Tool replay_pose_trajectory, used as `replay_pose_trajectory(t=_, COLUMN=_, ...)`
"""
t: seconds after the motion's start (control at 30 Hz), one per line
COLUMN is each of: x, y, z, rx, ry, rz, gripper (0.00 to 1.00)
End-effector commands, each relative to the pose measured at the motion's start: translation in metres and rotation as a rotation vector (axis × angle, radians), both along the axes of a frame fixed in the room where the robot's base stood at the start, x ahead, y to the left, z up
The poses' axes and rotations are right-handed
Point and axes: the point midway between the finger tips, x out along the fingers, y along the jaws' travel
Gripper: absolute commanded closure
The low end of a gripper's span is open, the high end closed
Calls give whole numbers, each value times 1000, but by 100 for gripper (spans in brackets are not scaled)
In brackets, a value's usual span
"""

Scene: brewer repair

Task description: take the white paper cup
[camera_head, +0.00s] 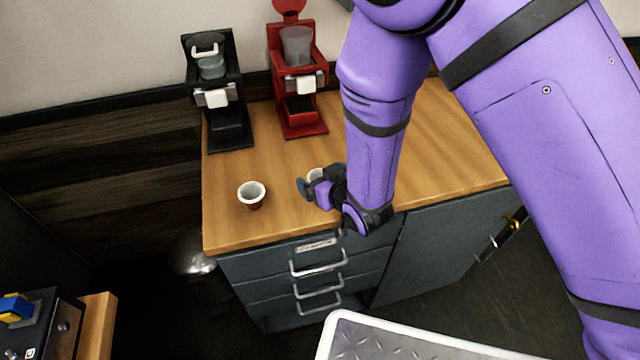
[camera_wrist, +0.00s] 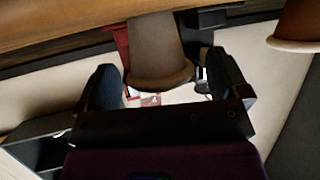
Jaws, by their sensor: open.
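The white paper cup (camera_head: 315,174) stands on the wooden counter, mostly hidden behind my gripper in the head view. In the wrist view, which is upside down, the cup (camera_wrist: 158,50) looks grey-beige in shadow and sits between the two dark fingers. My gripper (camera_head: 310,186) is low over the counter at the cup. In the wrist view my gripper (camera_wrist: 162,70) is open, with a finger on each side of the cup and a visible gap on both sides.
A brown cup with a white inside (camera_head: 251,196) stands to the left on the counter (camera_head: 228,226), and its edge shows in the wrist view (camera_wrist: 297,28). A black coffee machine (camera_head: 219,95) and a red one (camera_head: 300,82) stand behind. Drawers lie below the front edge.

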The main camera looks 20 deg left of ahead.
Motion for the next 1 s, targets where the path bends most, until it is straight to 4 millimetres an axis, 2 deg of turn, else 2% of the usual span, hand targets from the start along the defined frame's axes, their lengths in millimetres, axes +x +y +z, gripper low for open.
replay_pose_trajectory(t=0.33, x=6, y=6, z=-4, rx=0, ry=1, rz=1, gripper=7)
replay_pose_trajectory(t=0.37, x=6, y=6, z=-4, rx=0, ry=1, rz=1, gripper=11)
replay_pose_trajectory(t=0.57, x=6, y=6, z=-4, rx=0, ry=1, rz=1, gripper=57)
replay_pose_trajectory(t=1.0, x=8, y=7, z=0, rx=1, ry=1, rz=0, gripper=59)
